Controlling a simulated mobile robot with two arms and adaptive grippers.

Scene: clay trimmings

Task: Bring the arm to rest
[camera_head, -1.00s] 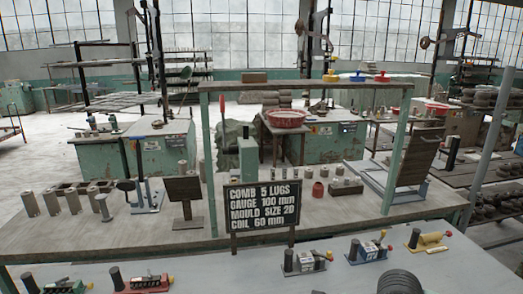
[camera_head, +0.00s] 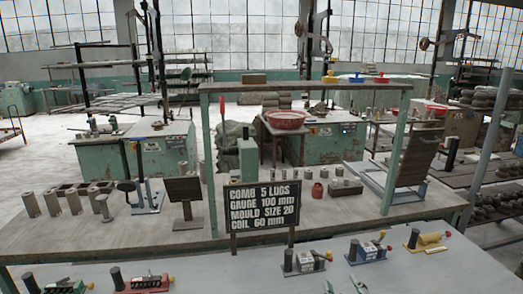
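Two slim grey tips stand apart at the bottom edge of the head view, right of centre. They look like the spread fingertips of my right gripper (camera_head: 344,286), with nothing seen between them. The rest of that gripper is cut off by the frame. It is over the near grey table (camera_head: 215,271), in front of the blue fixture. My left gripper is not in view.
A black sign (camera_head: 263,206) stands behind.

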